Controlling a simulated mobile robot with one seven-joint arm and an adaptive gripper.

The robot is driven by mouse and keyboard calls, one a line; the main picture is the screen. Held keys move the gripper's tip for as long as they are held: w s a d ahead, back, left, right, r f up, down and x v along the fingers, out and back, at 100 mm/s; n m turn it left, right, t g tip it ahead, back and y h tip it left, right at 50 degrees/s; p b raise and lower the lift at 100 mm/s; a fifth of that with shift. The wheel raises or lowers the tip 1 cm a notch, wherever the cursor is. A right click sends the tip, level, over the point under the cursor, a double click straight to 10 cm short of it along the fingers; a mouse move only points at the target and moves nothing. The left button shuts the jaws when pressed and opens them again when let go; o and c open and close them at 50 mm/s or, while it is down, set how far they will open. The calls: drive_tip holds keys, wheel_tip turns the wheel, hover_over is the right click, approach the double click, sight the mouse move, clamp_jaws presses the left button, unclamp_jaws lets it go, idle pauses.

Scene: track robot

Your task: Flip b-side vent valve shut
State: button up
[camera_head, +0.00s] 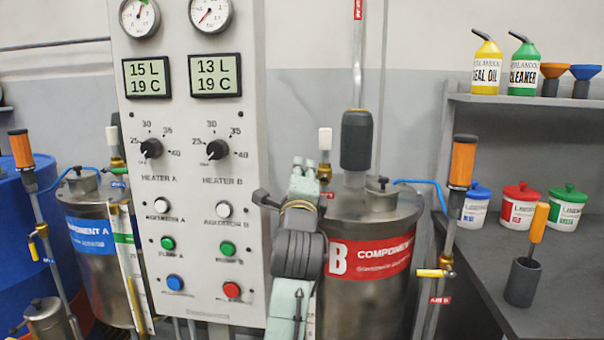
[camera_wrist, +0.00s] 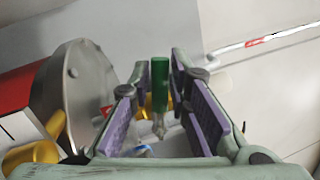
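The B tank (camera_head: 345,290) is a steel drum with a red label, right of the panel. A brass fitting with a white cap (camera_head: 325,140) stands on its lid and seems to belong to the vent valve. In the wrist view a green handle (camera_wrist: 159,78) on a metal stem, apparently the vent valve's lever, stands between my fingers. My gripper (camera_wrist: 160,68) is open, with purple pads on either side of the handle and visible gaps. In the head view my arm covers the lever, and the finger pads do not show.
The control panel (camera_head: 190,110) with knobs and buttons stands close left of my arm. A dark grey cylinder on a pipe (camera_head: 356,140) rises from the B lid. An orange-handled pipe (camera_head: 462,160) and a shelf (camera_head: 540,105) are to the right.

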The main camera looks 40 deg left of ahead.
clamp_jaws()
drive_tip(key=shift+a+f+n+g+y, duration=0.15)
drive_tip(key=shift+f+n+g, duration=0.15)
drive_tip(key=shift+n, duration=0.65)
drive_tip(key=shift+d+f+n+g+y, duration=0.1)
drive_tip(key=shift+f+n+g+y, duration=0.2)
drive_tip(key=shift+n, duration=0.65)
drive_tip(key=shift+o, duration=2.1)
unclamp_jaws()
drive_tip(key=v, duration=1.2)
